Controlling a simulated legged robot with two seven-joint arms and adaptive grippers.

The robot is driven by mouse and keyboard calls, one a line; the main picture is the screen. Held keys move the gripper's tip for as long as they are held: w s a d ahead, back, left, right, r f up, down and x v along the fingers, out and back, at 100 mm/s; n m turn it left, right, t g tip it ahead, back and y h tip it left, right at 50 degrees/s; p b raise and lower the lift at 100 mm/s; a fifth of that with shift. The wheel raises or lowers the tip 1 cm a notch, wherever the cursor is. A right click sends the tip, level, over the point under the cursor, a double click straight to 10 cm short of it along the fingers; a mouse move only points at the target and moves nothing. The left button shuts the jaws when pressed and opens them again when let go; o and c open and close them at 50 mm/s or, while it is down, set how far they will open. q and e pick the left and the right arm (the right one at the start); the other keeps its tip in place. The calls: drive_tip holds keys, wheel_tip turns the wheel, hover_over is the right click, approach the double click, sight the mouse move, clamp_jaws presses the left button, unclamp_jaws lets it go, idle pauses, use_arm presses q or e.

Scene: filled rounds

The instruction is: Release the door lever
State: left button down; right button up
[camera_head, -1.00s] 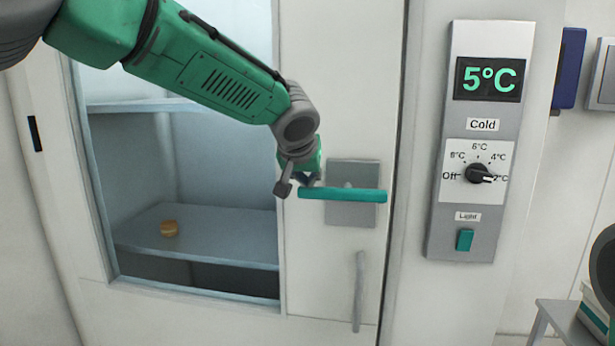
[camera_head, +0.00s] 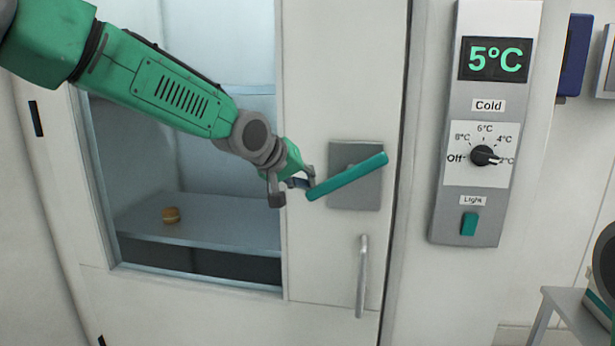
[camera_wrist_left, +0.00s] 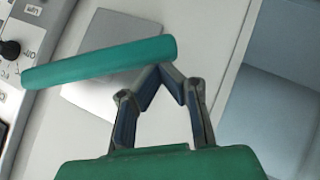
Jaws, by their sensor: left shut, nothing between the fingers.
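The teal door lever (camera_head: 347,176) sits on a grey square plate (camera_head: 368,196) on the white door. It is tilted, with its left end lower than its right end. My left gripper (camera_head: 311,180) is at the lever's left, lower end. In the left wrist view the lever (camera_wrist_left: 100,62) crosses in front of the plate (camera_wrist_left: 105,100). The fingertips of the left gripper (camera_wrist_left: 160,72) meet at the lever's end with nothing between them. They look to be at its edge; whether they touch it I cannot tell. My right gripper is not in view.
The door (camera_head: 325,275) has a window showing a shelf (camera_head: 235,225) with a small round orange-brown item (camera_head: 171,215). A grey vertical handle (camera_head: 362,277) is below the lever. Right of the door is a control panel (camera_head: 450,225) reading 5°C. A small grey table (camera_head: 562,300) stands at lower right.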

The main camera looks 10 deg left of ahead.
sight(313, 200)
use_arm(q)
drive_tip(key=f+h, duration=0.1)
drive_tip(key=f+n+h, duration=0.1)
drive_tip(key=f, duration=0.1)
drive_tip(key=shift+d+n+t+h+b, duration=0.3)
drive_tip(key=shift+d+n+h+b, duration=0.05)
drive_tip(key=shift+n+h, duration=0.05)
drive_tip(key=shift+d+f, duration=0.25)
drive_tip(key=shift+f, duration=0.05)
drive_tip(key=shift+d+f, duration=0.1)
drive_tip(key=shift+s+f, duration=0.1)
drive_tip(key=shift+f, duration=0.05)
